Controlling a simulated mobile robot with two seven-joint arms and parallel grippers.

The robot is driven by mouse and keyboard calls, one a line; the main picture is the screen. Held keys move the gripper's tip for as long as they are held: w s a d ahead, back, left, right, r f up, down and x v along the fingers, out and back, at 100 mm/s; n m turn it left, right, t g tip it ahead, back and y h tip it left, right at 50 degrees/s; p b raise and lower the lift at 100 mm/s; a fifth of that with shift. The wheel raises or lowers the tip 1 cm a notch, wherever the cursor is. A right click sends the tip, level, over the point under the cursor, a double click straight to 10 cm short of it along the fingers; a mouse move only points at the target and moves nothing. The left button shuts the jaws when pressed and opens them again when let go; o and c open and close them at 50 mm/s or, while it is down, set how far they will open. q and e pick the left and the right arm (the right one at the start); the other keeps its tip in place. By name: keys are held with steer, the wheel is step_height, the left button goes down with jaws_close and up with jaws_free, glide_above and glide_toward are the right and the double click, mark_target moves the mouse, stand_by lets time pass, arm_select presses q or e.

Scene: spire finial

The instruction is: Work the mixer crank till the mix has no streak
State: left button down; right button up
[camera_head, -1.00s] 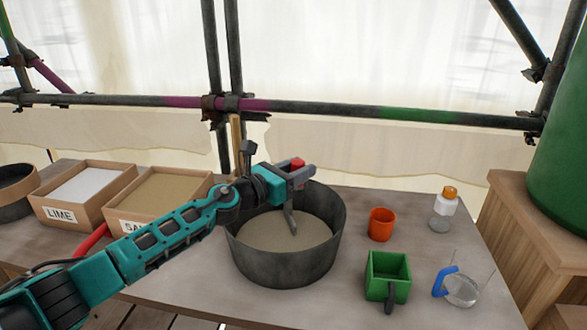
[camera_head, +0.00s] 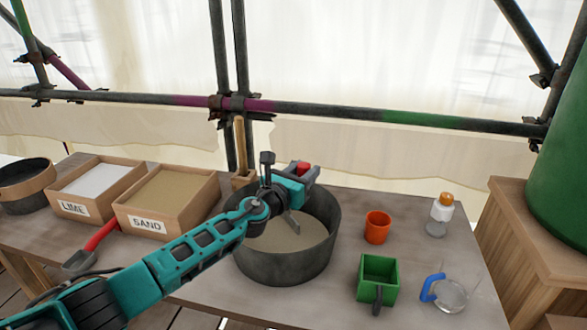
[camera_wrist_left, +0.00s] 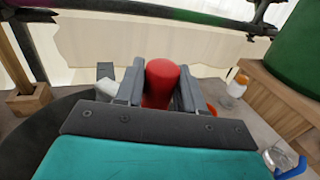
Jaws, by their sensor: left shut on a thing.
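The mixing tub (camera_head: 285,265) is a dark round pan on the table. It holds a beige mix (camera_head: 292,236) that looks even where it shows; my left arm hides part of it. A grey mixer paddle (camera_head: 291,224) reaches down into the mix. My left gripper (camera_head: 307,173) is over the tub, shut on the red crank knob (camera_head: 301,168). In the left wrist view the red knob (camera_wrist_left: 163,80) sits between the two grey fingers. My right gripper is not in view.
Boxes marked lime (camera_head: 92,182) and sand (camera_head: 168,192) stand left of the tub. A red-handled scoop (camera_head: 100,235) lies before them. An orange cup (camera_head: 377,227), green box scoop (camera_head: 379,278), blue-handled jug (camera_head: 450,295) and orange-capped bottle (camera_head: 441,213) stand right.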

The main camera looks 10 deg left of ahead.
arm_select(q)
steer(key=shift+d+y, duration=0.1)
steer(key=shift+y, duration=0.2)
steer(key=c, duration=0.8)
jaws_free()
steer(key=shift+s+p, duration=0.2)
steer(key=shift+p, duration=0.15)
steer(key=p+v, duration=0.2)
steer(key=v, duration=0.3)
steer(key=shift+s+a, duration=0.15)
steer(key=shift+a, duration=0.05)
steer(key=v, duration=0.7)
steer(key=shift+f, duration=0.1)
